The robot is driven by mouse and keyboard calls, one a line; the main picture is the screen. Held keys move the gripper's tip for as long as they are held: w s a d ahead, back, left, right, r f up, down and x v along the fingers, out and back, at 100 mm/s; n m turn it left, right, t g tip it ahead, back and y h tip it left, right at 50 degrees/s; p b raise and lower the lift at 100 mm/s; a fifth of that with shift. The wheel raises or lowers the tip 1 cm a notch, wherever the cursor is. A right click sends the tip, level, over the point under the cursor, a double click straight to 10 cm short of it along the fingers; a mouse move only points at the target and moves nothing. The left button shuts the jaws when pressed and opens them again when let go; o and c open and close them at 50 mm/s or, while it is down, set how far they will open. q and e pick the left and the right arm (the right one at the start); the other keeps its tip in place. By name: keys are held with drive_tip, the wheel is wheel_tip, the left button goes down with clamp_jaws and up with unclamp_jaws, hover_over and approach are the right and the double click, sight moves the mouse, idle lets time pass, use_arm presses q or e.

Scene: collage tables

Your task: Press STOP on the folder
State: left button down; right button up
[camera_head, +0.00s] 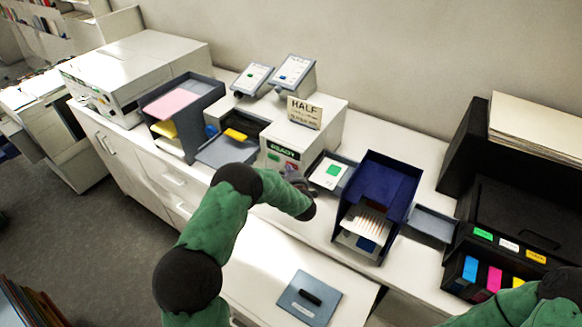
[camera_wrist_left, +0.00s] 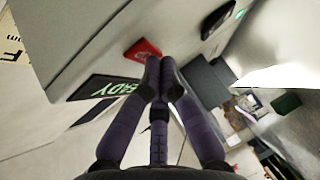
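The folder (camera_head: 325,125) is a white machine at the middle of the counter with a HALF card (camera_head: 304,113) on top. Its dark READY display (camera_head: 282,150) faces front and also shows in the left wrist view (camera_wrist_left: 100,86). A red button (camera_wrist_left: 143,50) sits beside the display in the wrist view; I cannot read any lettering on it. My left gripper (camera_head: 299,182) is in front of the folder's face. Its fingertips (camera_wrist_left: 160,68) are together and empty, close to the red button; I cannot tell whether they touch it. My right gripper is out of view.
A dark blue bin (camera_head: 378,180) and a small tray with a green-marked card (camera_head: 328,172) stand right of the folder. Trays with pink paper (camera_head: 172,103) are to its left. A black printer (camera_head: 515,215) is at far right. A grey clipboard (camera_head: 308,300) lies in front.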

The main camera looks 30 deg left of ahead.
use_arm(q)
drive_tip(key=shift+s, duration=0.15)
drive_tip(key=shift+s+a, duration=0.1)
drive_tip(key=shift+s, duration=0.55)
drive_tip(key=shift+s, duration=0.1)
drive_tip(key=shift+s+a, duration=0.2)
drive_tip(key=shift+s, duration=2.2)
